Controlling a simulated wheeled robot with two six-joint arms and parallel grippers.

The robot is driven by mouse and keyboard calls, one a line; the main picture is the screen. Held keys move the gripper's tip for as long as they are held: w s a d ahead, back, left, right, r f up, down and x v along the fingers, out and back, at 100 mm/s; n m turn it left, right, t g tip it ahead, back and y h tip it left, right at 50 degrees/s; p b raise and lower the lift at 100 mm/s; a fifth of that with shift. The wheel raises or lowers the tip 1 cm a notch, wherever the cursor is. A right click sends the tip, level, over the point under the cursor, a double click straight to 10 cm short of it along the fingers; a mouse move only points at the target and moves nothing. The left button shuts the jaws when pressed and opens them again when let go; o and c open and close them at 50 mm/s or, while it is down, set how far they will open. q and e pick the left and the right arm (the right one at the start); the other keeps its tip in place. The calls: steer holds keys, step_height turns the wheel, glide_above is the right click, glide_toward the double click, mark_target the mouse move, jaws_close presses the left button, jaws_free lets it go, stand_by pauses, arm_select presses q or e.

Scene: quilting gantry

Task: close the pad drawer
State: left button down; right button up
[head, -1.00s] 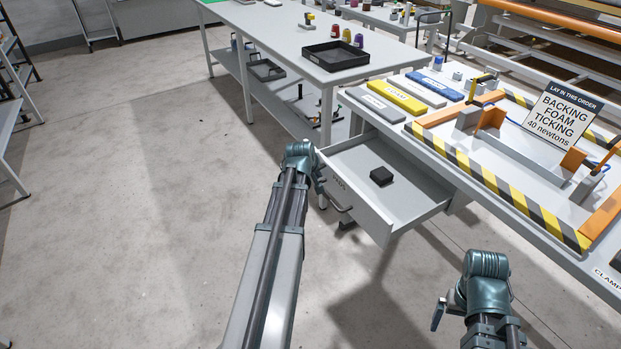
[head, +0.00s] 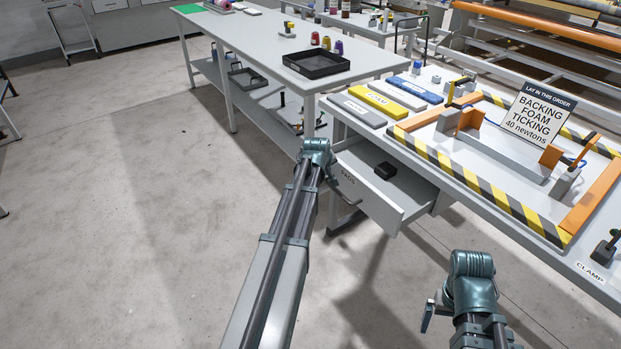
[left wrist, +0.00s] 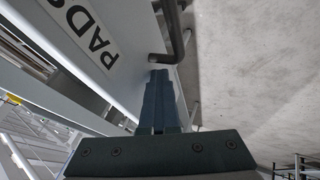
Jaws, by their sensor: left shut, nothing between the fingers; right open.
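The pad drawer (head: 374,203) stands partly open under the right-hand table, its front marked PADS and a small black block (head: 385,170) inside. My left gripper (head: 331,178) is at the outer face of the drawer front. In the left wrist view its shut, empty fingers (left wrist: 158,82) point at the grey drawer front (left wrist: 118,75), close beside the dark bar handle (left wrist: 178,38). The handle is not gripped; I cannot tell whether the fingertips touch the front. My right gripper (head: 428,314) is low in front of the table, away from the drawer, and open.
The table (head: 470,215) above the drawer carries a striped frame, coloured pads and a sign (head: 540,113). A second table (head: 262,50) with a black tray (head: 316,64) stands behind.

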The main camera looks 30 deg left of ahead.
arm_select(q)
glide_above(360, 167)
steer(key=shift+w+d, duration=0.2)
steer(key=shift+w, duration=0.2)
steer(key=shift+w+r, duration=0.1)
stand_by(0.3)
steer(key=shift+s+a, duration=0.1)
steer(key=shift+s, duration=0.4)
steer(key=s, duration=0.2)
steer(key=s+a+p, duration=0.1)
steer(key=s, duration=0.1)
steer(key=shift+a+r, duration=0.1)
steer(key=shift+r, duration=0.3)
steer(key=p+v, duration=0.7)
steer(key=v, duration=0.1)
steer(key=shift+s+r, duration=0.25)
steer(key=shift+r, duration=0.05)
